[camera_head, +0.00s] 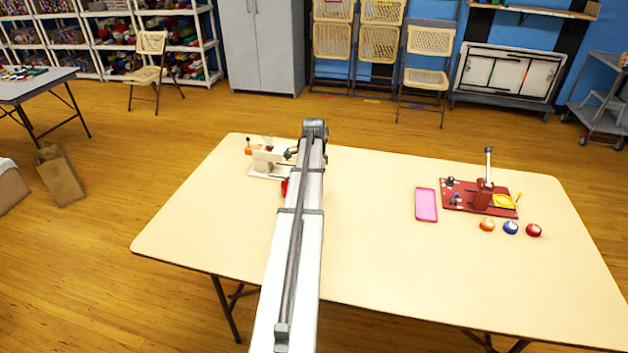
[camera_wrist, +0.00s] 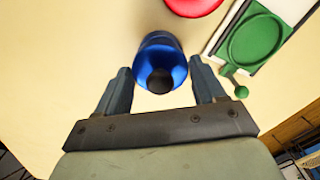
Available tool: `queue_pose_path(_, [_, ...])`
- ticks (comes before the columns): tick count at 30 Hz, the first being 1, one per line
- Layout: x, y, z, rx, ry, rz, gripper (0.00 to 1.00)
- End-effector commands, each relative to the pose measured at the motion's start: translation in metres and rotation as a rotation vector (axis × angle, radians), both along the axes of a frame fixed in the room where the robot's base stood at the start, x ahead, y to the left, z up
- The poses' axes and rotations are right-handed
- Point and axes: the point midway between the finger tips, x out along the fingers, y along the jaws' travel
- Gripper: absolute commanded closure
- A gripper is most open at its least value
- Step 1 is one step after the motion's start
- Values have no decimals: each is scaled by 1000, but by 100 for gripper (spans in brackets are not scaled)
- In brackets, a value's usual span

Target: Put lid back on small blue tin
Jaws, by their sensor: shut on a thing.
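My gripper (camera_wrist: 160,85) points down over the cream table top in the wrist view. Its two fingers are apart, shut on a glossy blue round piece (camera_wrist: 156,47) between them. The piece has a dark round spot on its near side, a knob or an opening. I cannot tell whether it is the tin or its lid. In the head view my arm hides the gripper and this piece. A small round blue object (camera_head: 511,227) sits at the right of the table, between an orange one (camera_head: 487,225) and a red one (camera_head: 534,230).
A red round thing (camera_wrist: 193,5) and a green round part (camera_wrist: 257,40) on a black-and-white base lie ahead. A white device (camera_head: 268,160) stands at the table's back left. A pink tray (camera_head: 426,204) and a dark red stand (camera_head: 482,196) are at right. The front is clear.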

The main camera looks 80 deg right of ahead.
Motion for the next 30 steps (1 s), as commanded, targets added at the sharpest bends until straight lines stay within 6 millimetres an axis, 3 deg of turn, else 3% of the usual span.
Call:
queue_pose_path(2, [0, 0, 0, 0, 0, 0, 59])
queue_pose_path(3, [0, 0, 0, 0, 0, 0, 27])
queue_pose_path(11, [0, 0, 0, 0, 0, 0, 2])
queue_pose_path(30, [0, 0, 5, 0, 0, 0, 0])
